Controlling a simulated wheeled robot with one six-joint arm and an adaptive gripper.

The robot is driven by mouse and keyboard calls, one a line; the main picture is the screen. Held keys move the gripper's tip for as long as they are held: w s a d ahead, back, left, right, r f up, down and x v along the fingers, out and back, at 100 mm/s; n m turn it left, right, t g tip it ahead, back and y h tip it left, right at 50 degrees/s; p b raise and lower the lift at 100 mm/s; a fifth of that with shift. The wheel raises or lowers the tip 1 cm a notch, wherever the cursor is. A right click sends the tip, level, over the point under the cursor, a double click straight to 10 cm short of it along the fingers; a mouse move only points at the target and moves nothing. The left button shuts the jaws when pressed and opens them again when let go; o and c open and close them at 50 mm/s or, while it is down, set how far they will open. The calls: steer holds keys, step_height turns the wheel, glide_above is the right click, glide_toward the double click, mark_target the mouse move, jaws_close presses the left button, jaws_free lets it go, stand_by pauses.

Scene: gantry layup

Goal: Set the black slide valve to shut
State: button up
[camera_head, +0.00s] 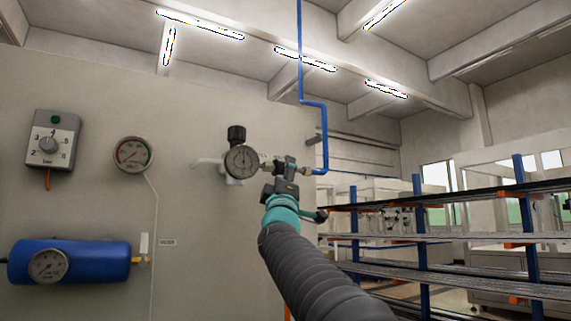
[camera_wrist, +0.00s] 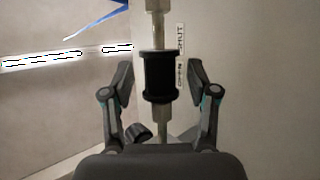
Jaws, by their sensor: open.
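The black slide valve (camera_wrist: 158,78) is a dark spool-shaped sleeve on a metal pipe in the wrist view. A white label (camera_wrist: 180,55) beside it reads OPEN at its lower end and SHUT at its upper end. The sleeve sits beside the OPEN word, below SHUT. My gripper (camera_wrist: 158,74) is open, with one finger on each side of the sleeve and a visible gap on both sides. In the head view my gripper (camera_head: 279,173) is at the pipe fitting right of the gauge and largely hides the valve.
A regulator with a gauge (camera_head: 241,161) is just left of my gripper. A blue pipe (camera_head: 324,135) rises to its right. The wall panel (camera_head: 200,250) also carries a blue tank (camera_head: 70,260), a round gauge (camera_head: 133,154) and a dial box (camera_head: 52,140). A rack (camera_head: 421,235) stands at right.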

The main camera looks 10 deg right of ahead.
steer(key=shift+p+x, duration=0.3)
steer(key=shift+x, duration=0.9)
jaws_close()
